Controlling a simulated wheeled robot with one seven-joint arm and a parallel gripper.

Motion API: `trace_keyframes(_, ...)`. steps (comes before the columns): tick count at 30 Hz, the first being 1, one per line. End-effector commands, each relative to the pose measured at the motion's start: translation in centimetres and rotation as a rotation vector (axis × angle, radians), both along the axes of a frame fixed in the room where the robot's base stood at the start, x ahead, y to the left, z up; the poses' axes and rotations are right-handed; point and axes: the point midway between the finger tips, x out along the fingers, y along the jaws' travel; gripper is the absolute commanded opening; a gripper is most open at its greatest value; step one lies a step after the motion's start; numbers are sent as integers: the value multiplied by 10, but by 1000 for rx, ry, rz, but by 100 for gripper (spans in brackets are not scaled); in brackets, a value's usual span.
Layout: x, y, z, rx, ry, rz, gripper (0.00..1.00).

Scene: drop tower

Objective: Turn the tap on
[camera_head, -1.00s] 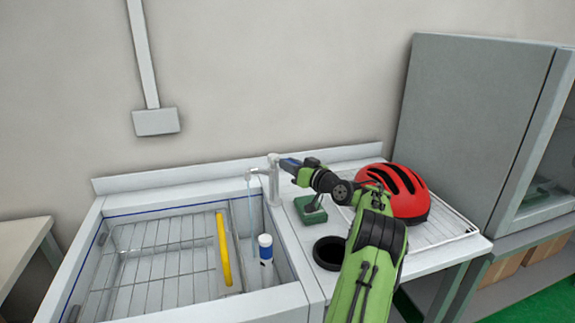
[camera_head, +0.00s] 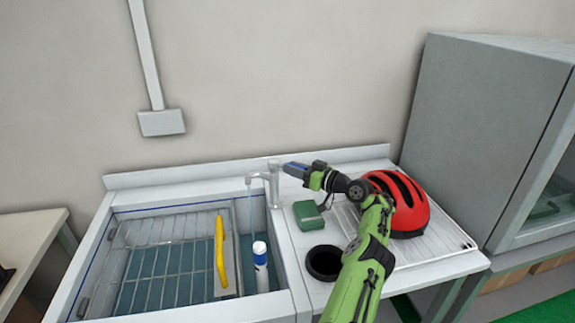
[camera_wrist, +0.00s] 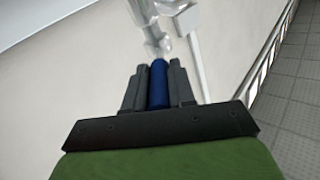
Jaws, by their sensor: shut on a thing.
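The grey metal tap (camera_head: 273,182) stands at the back right corner of the sink, its spout pointing left. A thin blue-tinted stream of water (camera_head: 250,205) runs down from the spout into the basin. My gripper (camera_head: 291,167) is just right of the tap's top. In the wrist view my gripper (camera_wrist: 158,85) is shut on a blue rod-like piece (camera_wrist: 158,84) that points toward the shiny tap (camera_wrist: 155,35). I cannot tell whether the blue piece is part of the tap or touches it.
The sink (camera_head: 190,308) holds a wire rack (camera_head: 150,262), a yellow-handled item (camera_head: 220,250) and a white bottle (camera_head: 261,265). A green box (camera_head: 308,214), a black round cup (camera_head: 324,262) and a red helmet (camera_head: 405,205) are on the right counter, close to my arm. A grey cabinet stands at right.

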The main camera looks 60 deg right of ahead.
Motion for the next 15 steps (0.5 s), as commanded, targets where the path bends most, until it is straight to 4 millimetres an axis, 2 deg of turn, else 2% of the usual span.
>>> trace_keyframes(11, 1, 1, 3, -4, -12, 4, 0)
trace_keyframes(12, 1, 1, 3, -4, -12, 4, 30)
trace_keyframes(15, 0, 1, 2, -3, -10, 2, 46)
